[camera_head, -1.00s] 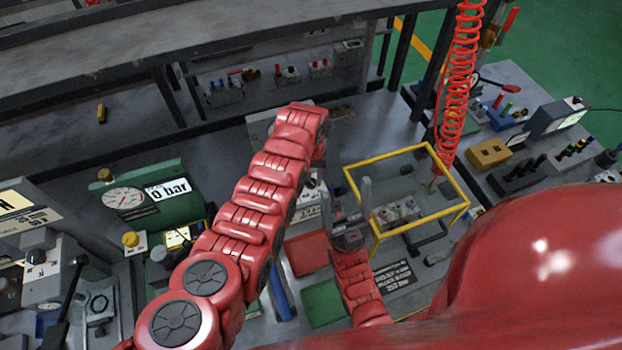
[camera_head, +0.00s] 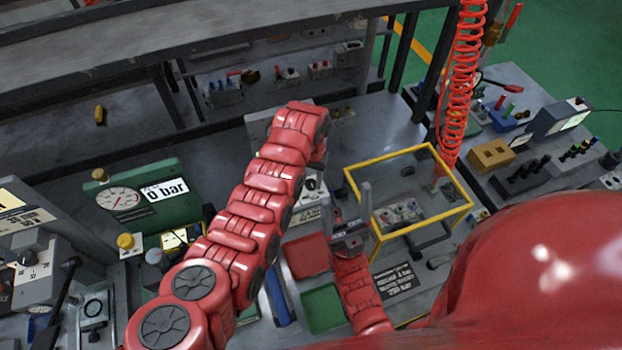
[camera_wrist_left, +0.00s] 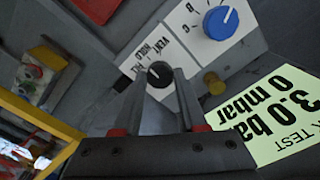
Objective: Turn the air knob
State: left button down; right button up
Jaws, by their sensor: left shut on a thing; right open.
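A black round knob (camera_wrist_left: 160,74) with a white pointer mark sits on a white panel lettered VENT and HOLD in the left wrist view. My left gripper (camera_wrist_left: 161,78) has its two fingers around this knob and is shut on it. In the head view the left arm's wrist hides most of that gripper; a white panel with a dark knob (camera_head: 311,185) shows just below the wrist. My right gripper (camera_head: 349,212) is open and empty, fingers pointing up, beside the yellow frame.
A yellow wire frame (camera_head: 410,168) stands right of my right gripper. A red coiled hose (camera_head: 462,90) hangs behind it. A gauge panel (camera_head: 150,195) reading 0 bar stands at left.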

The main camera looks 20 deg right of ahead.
pick_arm(q)
jog(key=shift+c, duration=2.3)
grip_release()
jog(key=shift+w+r+b, duration=0.1)
jog(key=shift+r+b, duration=0.25)
jog(key=shift+r, duration=0.2)
notch_tip(320, 180, up, 4)
jog(key=shift+r+b, duration=0.25)
jog(key=shift+b, duration=0.85)
notch_tip(320, 180, up, 6)
jog(key=p, duration=0.2)
notch_tip(320, 180, up, 6)
send_over(311, 182)
jog(key=shift+f+b, duration=0.1)
jog(key=shift+b, duration=0.2)
